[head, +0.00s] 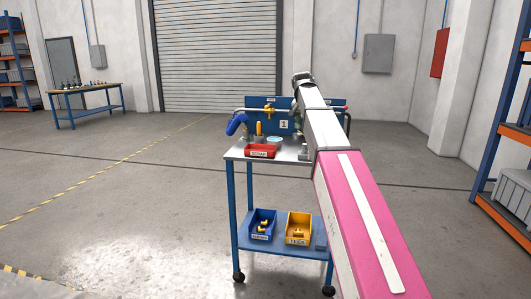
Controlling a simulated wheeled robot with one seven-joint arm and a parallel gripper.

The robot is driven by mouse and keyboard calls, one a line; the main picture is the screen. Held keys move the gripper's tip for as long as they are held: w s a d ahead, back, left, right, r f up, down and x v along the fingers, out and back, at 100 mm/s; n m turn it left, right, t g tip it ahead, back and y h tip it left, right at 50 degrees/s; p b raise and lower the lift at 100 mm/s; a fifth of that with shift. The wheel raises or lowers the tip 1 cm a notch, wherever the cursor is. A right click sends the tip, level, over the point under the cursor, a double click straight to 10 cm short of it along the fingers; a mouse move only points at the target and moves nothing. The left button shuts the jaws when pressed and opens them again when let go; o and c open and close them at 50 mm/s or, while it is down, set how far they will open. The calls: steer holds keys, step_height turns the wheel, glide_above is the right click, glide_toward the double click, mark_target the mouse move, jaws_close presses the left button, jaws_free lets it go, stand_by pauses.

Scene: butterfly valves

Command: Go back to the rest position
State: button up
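My arm reaches from the lower right up over a wheeled cart (238,152). Its dark far joint is above the cart's back panel. I cannot make out my gripper; the arm hides what lies beyond and below that joint. A pipe with a small yellow valve part (269,110) runs along the blue panel (284,127), which bears the number 1. A blue curved tool or part (237,123) and a small yellow-orange item (258,128) are at the left of the cart top.
A red labelled tray (262,151) and a light-blue round dish (275,140) are on the cart top. A blue bin (262,224) and a yellow bin (299,227) stand on its lower shelf. A rack (490,150) is at right, a workbench (85,90) far left. The left floor is clear.

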steer(key=s+d+f+n+g, duration=0.1)
steer(key=s+f, duration=0.6)
steer(key=f, duration=0.6)
steer(key=s+f+n+y, duration=0.15)
steer(key=s+f, duration=0.45)
steer(key=f, duration=0.7)
steer(key=s+d+f+n+g, duration=0.1)
steer(key=s+f, duration=0.6)
steer(key=f, duration=0.6)
steer(key=s+f+n+g, duration=0.1)
steer(key=s+f, duration=0.8)
steer(key=s, duration=0.2)
steer(key=shift+s+a, duration=0.15)
steer(key=shift+s, duration=0.1)
steer(key=shift+n+y, duration=0.25)
